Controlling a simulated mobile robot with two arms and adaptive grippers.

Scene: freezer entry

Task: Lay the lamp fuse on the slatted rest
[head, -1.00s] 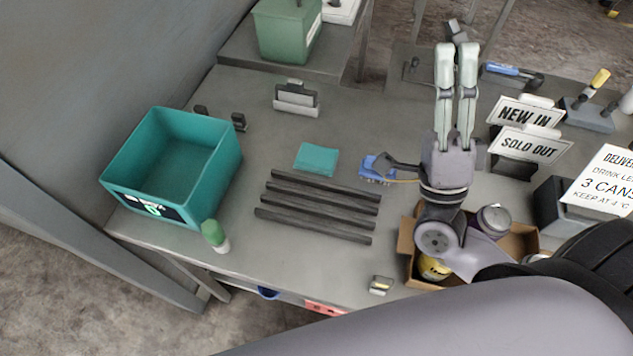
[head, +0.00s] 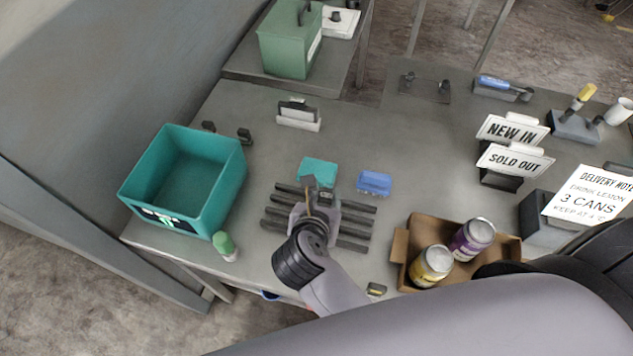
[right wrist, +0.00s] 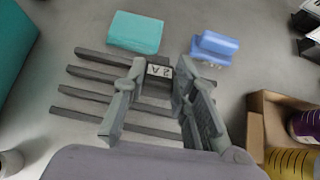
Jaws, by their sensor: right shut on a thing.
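The slatted rest (head: 358,207), several dark parallel bars, lies on the grey bench in the head view. It also shows in the right wrist view (right wrist: 88,93). My right gripper (head: 318,212) is over the rest, pointing down, its fingers mostly hidden by its own body in the head view. In the right wrist view the gripper (right wrist: 160,76) is shut on the lamp fuse (right wrist: 159,71), a small piece with a white "2 A" label, between its fingertips. The fuse appears over the bars; I cannot tell whether it touches them. My left gripper is out of view.
A teal block (head: 319,171) lies just behind the rest and a blue block (head: 374,183) behind its right end. A teal bin (head: 135,185) and green-capped bottle (head: 224,246) stand left. A cardboard box (head: 398,247) with cans stands right. Bench between rest and signs is clear.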

